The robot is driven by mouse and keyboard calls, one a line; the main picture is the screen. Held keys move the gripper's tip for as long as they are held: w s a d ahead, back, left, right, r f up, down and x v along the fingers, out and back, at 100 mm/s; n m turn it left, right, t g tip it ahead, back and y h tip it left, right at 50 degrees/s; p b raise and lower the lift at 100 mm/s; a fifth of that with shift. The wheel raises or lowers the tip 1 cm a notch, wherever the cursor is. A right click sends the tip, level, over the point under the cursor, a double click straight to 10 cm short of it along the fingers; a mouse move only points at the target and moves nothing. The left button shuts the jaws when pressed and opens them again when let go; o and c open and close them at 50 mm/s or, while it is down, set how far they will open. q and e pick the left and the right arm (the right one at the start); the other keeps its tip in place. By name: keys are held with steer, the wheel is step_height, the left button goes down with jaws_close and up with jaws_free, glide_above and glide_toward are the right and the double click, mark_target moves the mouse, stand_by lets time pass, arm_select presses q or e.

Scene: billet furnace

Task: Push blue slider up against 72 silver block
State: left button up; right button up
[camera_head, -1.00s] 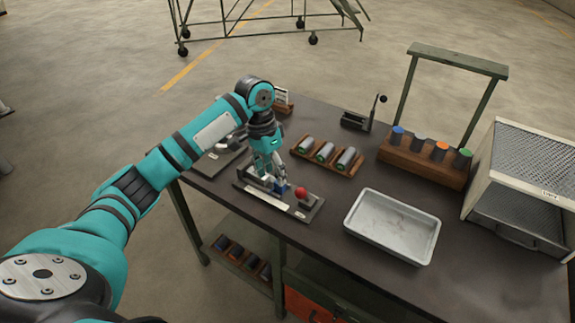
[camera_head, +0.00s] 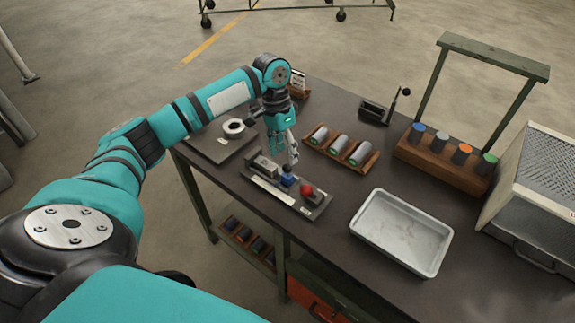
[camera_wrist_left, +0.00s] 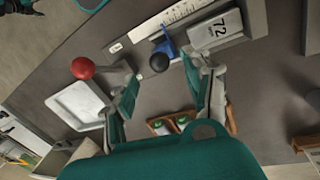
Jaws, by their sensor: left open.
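The blue slider (camera_head: 287,180) sits on a flat rail fixture (camera_head: 265,186) near the table's front edge. The silver block (camera_head: 262,167) is at its left. The wrist view shows the block (camera_wrist_left: 214,33) marked 72 and the blue slider (camera_wrist_left: 166,46) with a black knob. A red ball knob (camera_head: 307,190) stands at the rail's right end. My left gripper (camera_head: 293,160) is empty, just above and behind the slider. The wrist view shows its fingers (camera_wrist_left: 163,78) apart. My right gripper is out of view.
A white tray (camera_head: 402,233) lies right of the rail. A wooden rack with grey cylinders (camera_head: 340,146) is behind it. A wooden block with coloured-top cylinders (camera_head: 445,158) and a mesh-sided box (camera_head: 535,190) stand further right. A plate with a ring (camera_head: 222,140) lies left.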

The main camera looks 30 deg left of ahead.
mark_target(286, 164)
arm_select(q)
steer(key=f, duration=0.3)
steer(key=d+f, duration=0.1)
steer(key=f, duration=0.1)
steer(key=shift+s+f+p, duration=0.1)
steer(key=shift+s+p, duration=0.15)
steer(key=shift+p, duration=0.05)
steer(key=shift+f, duration=0.4)
steer(key=shift+d, duration=0.1)
steer(key=shift+c, duration=0.3)
jaws_close()
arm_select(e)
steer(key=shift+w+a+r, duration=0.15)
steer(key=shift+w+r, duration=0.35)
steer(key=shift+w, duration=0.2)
